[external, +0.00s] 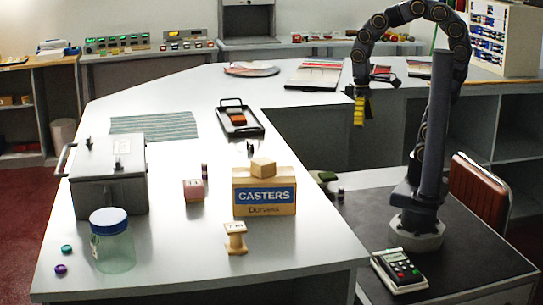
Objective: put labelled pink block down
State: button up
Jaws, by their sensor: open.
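A small pink block (193,191) with a light, marked label on it sits on the white counter (170,245), left of the cardboard CASTERS box. My gripper (359,122) hangs pointing down, with yellow parts at its end. It is well to the right of the pink block and farther back, beyond the counter's inner edge. It is open, and I see nothing held in it. The gap between its fingers is too small to make out.
The CASTERS box (264,192) has a wooden block (263,167) on top. A black tray (240,128) holds an orange-brown item. The front middle of the counter is clear.

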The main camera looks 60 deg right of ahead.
jog(key=s+d+m, duration=0.1)
jog(key=s+d, duration=0.2)
jog(key=s, duration=0.3)
jog(key=shift+f, duration=0.2)
